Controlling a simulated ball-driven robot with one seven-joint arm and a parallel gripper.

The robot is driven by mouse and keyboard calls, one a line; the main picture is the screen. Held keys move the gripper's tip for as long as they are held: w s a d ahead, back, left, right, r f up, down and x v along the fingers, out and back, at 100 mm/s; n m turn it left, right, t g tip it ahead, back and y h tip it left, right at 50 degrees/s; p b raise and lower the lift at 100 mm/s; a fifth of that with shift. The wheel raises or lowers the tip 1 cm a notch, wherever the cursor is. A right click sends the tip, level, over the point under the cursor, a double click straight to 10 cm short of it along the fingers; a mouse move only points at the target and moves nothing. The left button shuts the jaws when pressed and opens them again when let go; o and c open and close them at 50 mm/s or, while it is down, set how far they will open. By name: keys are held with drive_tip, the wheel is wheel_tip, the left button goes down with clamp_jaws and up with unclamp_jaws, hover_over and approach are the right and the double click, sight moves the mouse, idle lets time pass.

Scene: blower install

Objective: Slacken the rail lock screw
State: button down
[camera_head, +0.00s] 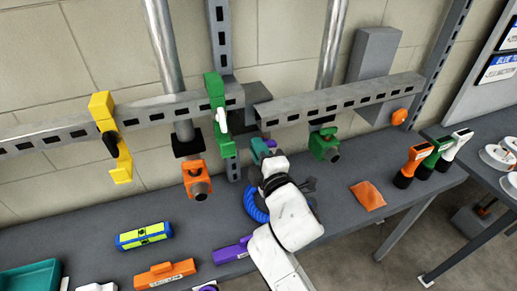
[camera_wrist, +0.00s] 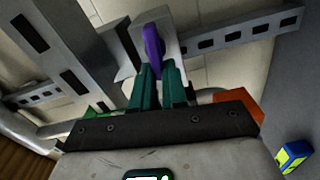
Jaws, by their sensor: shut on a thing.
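A purple screw knob (camera_wrist: 152,46) stands on a grey metal block at the slotted rail in the wrist view. My gripper (camera_wrist: 157,72) has its teal fingers closed on the lower part of the knob. In the head view my gripper (camera_head: 262,149) is at the rail, right of the green bracket, and a little purple (camera_head: 271,143) shows beside its fingers. My wrist hides most of the area below. The screw's thread is hidden, so I cannot tell how tight it is.
The slotted rail (camera_head: 350,97) runs along the wall. A green bracket (camera_head: 215,90) and an orange fitting (camera_head: 197,180) are left of my gripper; a green fitting (camera_head: 325,145) is right. A blue coil (camera_head: 254,206) lies below. An orange pouch (camera_head: 368,195) lies on the bench.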

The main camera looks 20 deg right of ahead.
drive_tip(key=c, duration=1.2)
unclamp_jaws()
drive_tip(key=shift+o, duration=0.2)
drive_tip(key=s+b, duration=0.1)
drive_tip(key=s, duration=0.9)
drive_tip(key=shift+s, duration=0.4)
drive_tip(key=s+d+f+m+g+h, duration=0.1)
drive_tip(key=s+d+f+m+g, duration=0.4)
drive_tip(key=f, duration=0.4)
drive_tip(key=s+d+f+m+g+h, duration=0.1)
drive_tip(key=s+d+f+m+g, duration=0.4)
drive_tip(key=f, duration=0.4)
drive_tip(key=s+f+m+g+y, duration=0.1)
drive_tip(key=s+f+m+g, duration=0.2)
drive_tip(key=s, duration=0.5)
drive_tip(key=s+f+m+g, duration=0.4)
drive_tip(key=s, duration=0.5)
drive_tip(key=shift+y, duration=0.4)
